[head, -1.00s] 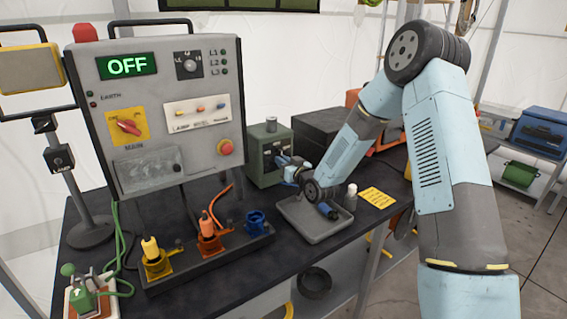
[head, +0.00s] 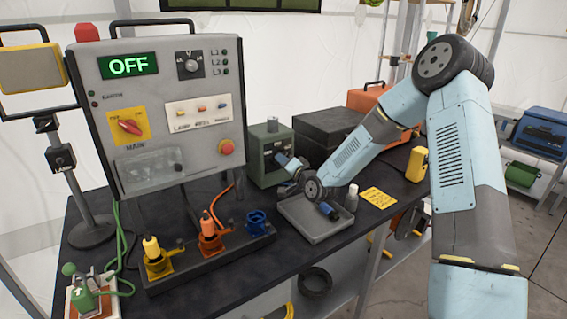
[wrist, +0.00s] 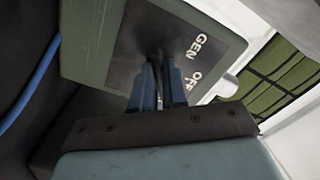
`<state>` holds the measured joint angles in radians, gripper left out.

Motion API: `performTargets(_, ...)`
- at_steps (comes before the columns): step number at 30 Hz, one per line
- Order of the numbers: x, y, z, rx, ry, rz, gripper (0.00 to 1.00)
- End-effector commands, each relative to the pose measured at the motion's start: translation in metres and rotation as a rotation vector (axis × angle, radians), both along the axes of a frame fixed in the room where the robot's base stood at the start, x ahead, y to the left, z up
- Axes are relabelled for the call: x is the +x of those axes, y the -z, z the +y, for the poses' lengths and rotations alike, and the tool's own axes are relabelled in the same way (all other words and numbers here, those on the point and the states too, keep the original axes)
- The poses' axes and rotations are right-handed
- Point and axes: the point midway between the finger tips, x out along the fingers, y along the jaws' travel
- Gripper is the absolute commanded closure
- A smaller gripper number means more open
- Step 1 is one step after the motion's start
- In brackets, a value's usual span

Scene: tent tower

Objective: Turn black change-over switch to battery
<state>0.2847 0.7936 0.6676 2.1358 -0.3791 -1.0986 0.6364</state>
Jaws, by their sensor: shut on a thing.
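The change-over switch box (head: 257,168) is a grey-green box on the table, right of the big control panel. In the wrist view its dark face plate (wrist: 135,45) shows the words GEN and OFF, tilted; no battery label is readable. My gripper (wrist: 158,75) is against this plate, its blue fingers shut on the black switch handle (wrist: 157,57), which is mostly hidden between them. In the head view my gripper (head: 284,160) reaches the front of the box from the right. The handle's exact pointing direction cannot be told.
The control panel (head: 195,85) stands close on the left, its display reading OFF. A grey tray (head: 300,226) with a dark blue item lies below my wrist, beside a small white bottle (head: 351,197). A black case (head: 325,130) stands behind. Plug sockets (head: 208,240) line the front.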

Motion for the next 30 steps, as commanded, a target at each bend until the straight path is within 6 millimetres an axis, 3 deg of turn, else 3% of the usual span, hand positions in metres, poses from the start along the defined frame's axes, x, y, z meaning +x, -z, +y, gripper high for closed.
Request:
performTargets(24,-0.0003,0.0047,-0.0036,0.095,0.006,0.079,1.0)
performTargets(25,-0.0002,0.0048,-0.0037,0.096,0.007,0.078,0.85)
performTargets(30,0.0,0.0033,-0.0031,0.096,0.006,0.075,0.69)
